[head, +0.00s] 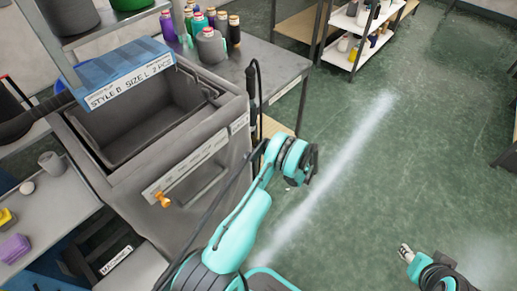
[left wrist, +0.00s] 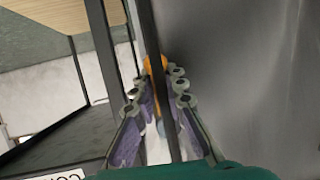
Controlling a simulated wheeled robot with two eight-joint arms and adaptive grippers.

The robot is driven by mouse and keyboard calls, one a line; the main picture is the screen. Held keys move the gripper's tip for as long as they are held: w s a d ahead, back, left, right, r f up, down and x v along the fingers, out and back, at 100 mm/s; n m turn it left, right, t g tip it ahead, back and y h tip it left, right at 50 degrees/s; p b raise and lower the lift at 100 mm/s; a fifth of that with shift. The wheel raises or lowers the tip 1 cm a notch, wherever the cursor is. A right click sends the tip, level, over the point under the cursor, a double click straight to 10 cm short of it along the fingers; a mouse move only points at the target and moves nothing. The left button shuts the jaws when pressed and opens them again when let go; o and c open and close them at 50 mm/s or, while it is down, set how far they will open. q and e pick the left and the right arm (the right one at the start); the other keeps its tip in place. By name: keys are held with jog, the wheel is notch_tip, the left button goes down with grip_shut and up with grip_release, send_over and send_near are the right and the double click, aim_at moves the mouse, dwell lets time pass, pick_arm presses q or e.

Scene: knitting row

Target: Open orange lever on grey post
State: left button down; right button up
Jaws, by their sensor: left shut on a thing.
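An orange piece, the lever (left wrist: 156,63), shows between the fingertips of my left gripper (left wrist: 157,84) in the left wrist view. The gripper is shut on it. A dark grey upright strip (left wrist: 143,25) crosses in front of the lever; I cannot tell whether it is the post. In the head view my left arm reaches up from the bottom; its fingertips are not clear there. An orange handle (head: 162,199) shows on the grey machine's front; I cannot tell if it is the same lever. My right gripper (head: 405,252) is at the lower right, apart from everything.
A grey machine with an open bin (head: 150,112) stands at the left, with a blue label sign (head: 128,78) above it. A metal table (head: 268,72) with thread spools is behind. A white shelf (head: 345,22) stands farther back. The green floor at the right is clear.

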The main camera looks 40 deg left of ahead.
pick_arm(q)
jog(key=shift+d+f, duration=0.25)
jog(key=c, duration=1.5)
grip_release()
jog(key=shift+c, duration=0.2)
jog(key=shift+r, duration=0.1)
jog(key=v, duration=0.8)
